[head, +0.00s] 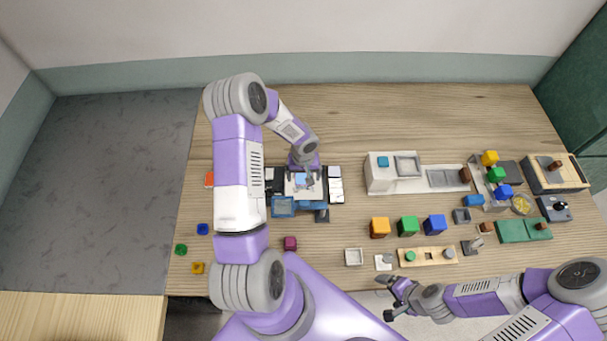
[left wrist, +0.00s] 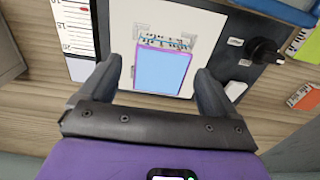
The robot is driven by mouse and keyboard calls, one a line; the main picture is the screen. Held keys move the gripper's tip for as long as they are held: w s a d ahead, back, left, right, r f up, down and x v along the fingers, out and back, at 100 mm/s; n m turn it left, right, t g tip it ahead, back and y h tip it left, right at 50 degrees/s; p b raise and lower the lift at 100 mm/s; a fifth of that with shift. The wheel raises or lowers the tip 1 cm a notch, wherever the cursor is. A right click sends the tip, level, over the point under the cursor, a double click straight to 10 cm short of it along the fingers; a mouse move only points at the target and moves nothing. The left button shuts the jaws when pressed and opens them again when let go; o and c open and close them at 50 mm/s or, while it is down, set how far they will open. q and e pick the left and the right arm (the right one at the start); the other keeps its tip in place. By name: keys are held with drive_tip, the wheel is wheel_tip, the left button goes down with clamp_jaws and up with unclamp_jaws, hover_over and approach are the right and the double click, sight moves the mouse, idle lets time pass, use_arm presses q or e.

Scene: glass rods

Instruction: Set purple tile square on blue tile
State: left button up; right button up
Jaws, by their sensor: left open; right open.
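A light blue square tile (left wrist: 163,72) with a thin purple edge shows between my left fingers in the left wrist view. It lies on a white plate (left wrist: 205,25), and small dark marks or fittings line its far side. I cannot tell whether the purple edge is a separate purple tile. In the head view the light blue tile (head: 300,179) is small and partly covered by my left gripper (head: 305,182). The left gripper is open above the plate, one finger on each side of the tile with gaps. My right gripper (head: 393,298) is open and empty at the front edge.
A blue tray (head: 283,207) stands in front of the plate. A dark knob (left wrist: 265,50) and a ruled white strip (left wrist: 73,25) flank the plate. Coloured blocks, a long white fixture (head: 395,183) and a peg board (head: 428,256) stand to the right. The table's back is clear.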

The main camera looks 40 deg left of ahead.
use_arm(q)
wheel_tip(320, 180, up, 8)
drive_tip(key=shift+f, duration=0.2)
idle(0.3)
